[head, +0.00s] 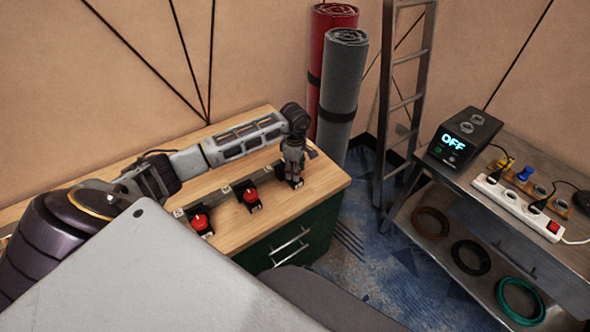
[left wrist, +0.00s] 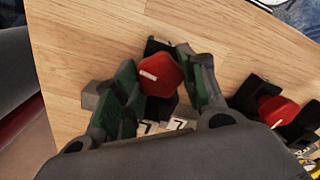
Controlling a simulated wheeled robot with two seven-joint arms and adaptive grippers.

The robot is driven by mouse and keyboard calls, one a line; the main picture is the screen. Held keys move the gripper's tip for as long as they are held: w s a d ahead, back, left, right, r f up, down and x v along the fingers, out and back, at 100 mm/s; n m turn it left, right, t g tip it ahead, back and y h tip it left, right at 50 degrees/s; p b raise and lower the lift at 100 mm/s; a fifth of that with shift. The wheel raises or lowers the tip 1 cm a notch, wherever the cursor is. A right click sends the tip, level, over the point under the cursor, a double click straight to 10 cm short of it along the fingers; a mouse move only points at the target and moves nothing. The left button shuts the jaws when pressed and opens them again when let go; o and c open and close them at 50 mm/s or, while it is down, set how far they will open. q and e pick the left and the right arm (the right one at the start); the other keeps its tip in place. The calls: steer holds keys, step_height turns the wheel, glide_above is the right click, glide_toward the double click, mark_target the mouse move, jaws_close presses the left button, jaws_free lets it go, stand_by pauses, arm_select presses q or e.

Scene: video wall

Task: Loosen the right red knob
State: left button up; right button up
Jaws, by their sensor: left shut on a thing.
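My left gripper (head: 293,172) points down over the right end of the wooden bench top (head: 318,172). In the left wrist view its two green-padded fingers stand on either side of the right red knob (left wrist: 160,72), shut on it. The knob has a white line on its top and sits on a dark clamp. In the head view this knob is hidden by the gripper. The middle red knob (head: 250,195) and the left red knob (head: 200,221) stand on their own dark mounts to the left. My right gripper is out of view.
A dark green drawer cabinet (head: 320,232) is under the bench top. Red (head: 328,40) and grey (head: 342,90) rolls and a ladder (head: 405,100) stand behind. At right, a metal cart (head: 470,215) carries a box reading OFF (head: 462,138) and a white power strip (head: 518,207).

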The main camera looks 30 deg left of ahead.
arm_select(q)
steer(key=shift+a+n, duration=0.1)
steer(key=shift+n, duration=0.4)
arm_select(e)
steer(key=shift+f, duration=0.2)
arm_select(q)
steer(key=shift+n+b, duration=0.55)
steer(key=shift+n, duration=0.55)
steer(key=n, duration=0.2)
steer(key=shift+n+b, duration=0.35)
steer(key=shift+n, duration=0.65)
steer(key=n, duration=0.3)
steer(key=shift+b, duration=0.4)
steer(key=n, duration=0.2)
steer(key=shift+n, duration=0.4)
steer(key=n, duration=0.3)
steer(key=shift+n, duration=0.3)
steer(key=shift+n+b, duration=0.3)
steer(key=shift+n, duration=1.2)
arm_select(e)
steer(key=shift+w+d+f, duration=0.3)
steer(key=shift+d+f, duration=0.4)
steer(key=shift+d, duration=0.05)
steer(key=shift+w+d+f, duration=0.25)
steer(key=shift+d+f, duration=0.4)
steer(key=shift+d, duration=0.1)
arm_select(q)
steer(key=shift+n, duration=0.3)
